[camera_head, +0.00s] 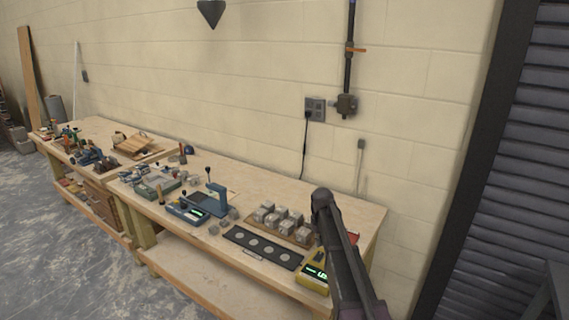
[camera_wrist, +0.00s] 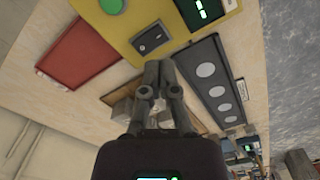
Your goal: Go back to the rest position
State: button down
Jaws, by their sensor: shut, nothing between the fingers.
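My gripper shows in the wrist view (camera_wrist: 158,72) with its two dark fingers together and nothing between them. In the wrist view it is seen over the bench, near a yellow device (camera_wrist: 172,28) with a green button and a lit display. In the head view my dark arm rises at the right, in front of the bench's right end; the fingertips cannot be made out clearly there.
The wooden workbench (camera_head: 345,207) runs along a block wall. On it are a black strip with pale discs (camera_head: 262,247), a tray of grey cubes (camera_head: 283,222), the yellow device (camera_head: 314,279), a red item (camera_wrist: 78,55) and a blue press (camera_head: 216,200). A shuttered door (camera_head: 515,150) is at right.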

jog(key=s+m, duration=0.4)
jog(key=s, duration=2.4)
jog(key=shift+s+d+m, duration=0.15)
jog(key=shift+s+m, duration=0.1)
jog(key=shift+m, duration=0.05)
